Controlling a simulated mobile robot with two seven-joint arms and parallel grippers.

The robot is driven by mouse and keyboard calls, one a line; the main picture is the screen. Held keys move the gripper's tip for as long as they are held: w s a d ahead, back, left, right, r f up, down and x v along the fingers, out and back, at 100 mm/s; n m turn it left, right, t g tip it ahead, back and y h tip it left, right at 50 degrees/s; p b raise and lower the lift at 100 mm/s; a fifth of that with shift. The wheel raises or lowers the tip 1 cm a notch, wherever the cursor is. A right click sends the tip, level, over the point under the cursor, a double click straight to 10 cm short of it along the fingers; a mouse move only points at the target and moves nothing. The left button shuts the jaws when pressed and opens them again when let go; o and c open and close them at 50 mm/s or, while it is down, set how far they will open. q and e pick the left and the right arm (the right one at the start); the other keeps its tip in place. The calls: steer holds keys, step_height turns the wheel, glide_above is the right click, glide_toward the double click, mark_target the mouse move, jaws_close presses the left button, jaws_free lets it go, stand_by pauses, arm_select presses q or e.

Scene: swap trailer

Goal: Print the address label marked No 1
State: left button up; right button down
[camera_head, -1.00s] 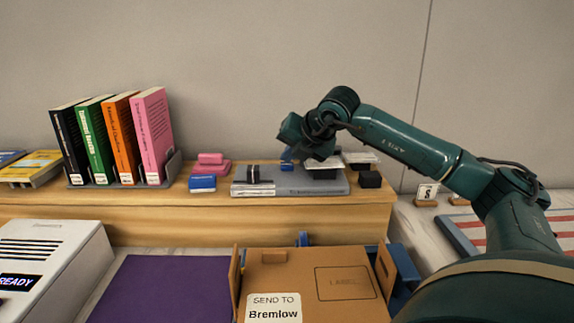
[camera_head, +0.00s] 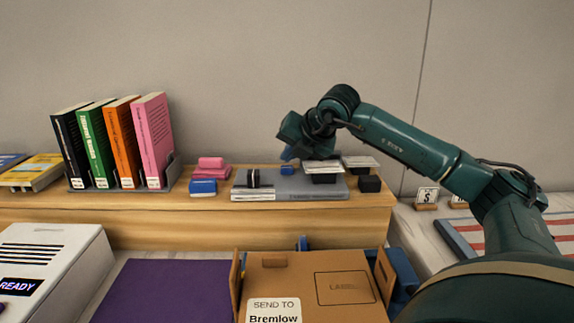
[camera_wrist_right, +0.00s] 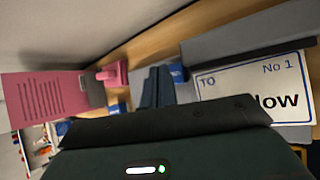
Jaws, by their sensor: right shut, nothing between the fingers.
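A white card with a blue border, reading "TO", "No 1" and "low" (camera_wrist_right: 255,85), lies to the right of my fingers in the right wrist view; a dark bar hides part of its text. In the head view two white plates on black blocks (camera_head: 325,167) stand at the grey unit on the wooden shelf; their print is unreadable. My right gripper (camera_head: 289,154) is above the grey unit's back. Its fingers (camera_wrist_right: 157,86) are shut and empty, close to a small blue block (camera_wrist_right: 178,73). A white machine (camera_head: 48,260) shows "READY". My left gripper is out of view.
Upright books (camera_head: 152,140) stand on the shelf's left, with pink and blue blocks (camera_head: 202,187) beside them. A cardboard box (camera_head: 310,275) labelled "SEND TO Bremlow" is in front. A purple surface (camera_head: 165,290) beside it is clear.

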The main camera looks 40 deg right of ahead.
mark_target(290, 169)
steer(key=shift+r, duration=0.15)
steer(key=shift+r+p, duration=1.8)
steer(key=shift+r, duration=0.65)
